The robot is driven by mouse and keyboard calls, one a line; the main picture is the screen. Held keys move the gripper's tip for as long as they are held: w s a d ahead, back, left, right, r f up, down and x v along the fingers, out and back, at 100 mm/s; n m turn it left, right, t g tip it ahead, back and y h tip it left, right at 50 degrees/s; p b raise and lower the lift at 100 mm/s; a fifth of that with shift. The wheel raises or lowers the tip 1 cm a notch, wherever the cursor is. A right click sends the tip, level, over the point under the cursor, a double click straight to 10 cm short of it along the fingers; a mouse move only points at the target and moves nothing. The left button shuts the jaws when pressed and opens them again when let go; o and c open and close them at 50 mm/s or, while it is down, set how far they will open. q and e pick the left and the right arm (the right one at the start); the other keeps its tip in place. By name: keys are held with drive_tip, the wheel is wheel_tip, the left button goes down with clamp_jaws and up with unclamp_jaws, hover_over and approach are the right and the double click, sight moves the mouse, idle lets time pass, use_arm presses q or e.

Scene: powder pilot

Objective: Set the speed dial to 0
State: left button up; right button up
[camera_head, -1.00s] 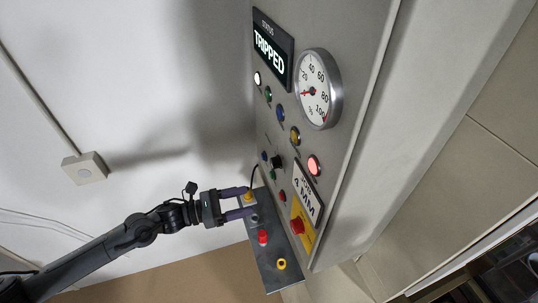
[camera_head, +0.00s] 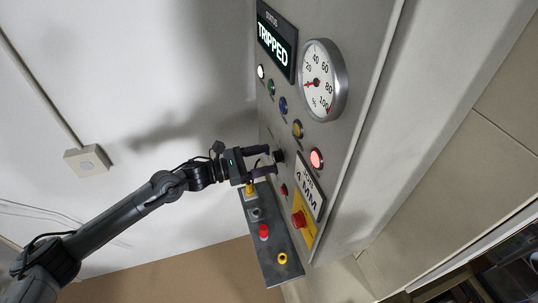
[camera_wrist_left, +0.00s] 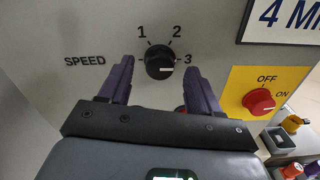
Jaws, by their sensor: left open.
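The speed dial (camera_wrist_left: 160,60) is a round black knob on the grey panel, seen in the left wrist view beside the word SPEED. Its white mark points right, toward the 3. Marks 1, 2 and 3 show around it; no 0 is visible, and my left finger covers part of that side. My left gripper (camera_head: 271,160) is open at the panel, with the dial (camera_head: 279,156) partly hidden by it in the head view. In the wrist view its purple fingers stand left and right of the dial, with gaps; whether they reach its depth I cannot tell.
A red OFF/ON knob (camera_wrist_left: 258,102) on a yellow plate is right of the dial. Lit buttons, a gauge (camera_head: 323,80) and a TRIPPED display (camera_head: 275,42) share the panel.

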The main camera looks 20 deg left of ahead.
use_arm(q)
drive_tip(key=shift+x, duration=0.9)
drive_tip(key=c, duration=1)
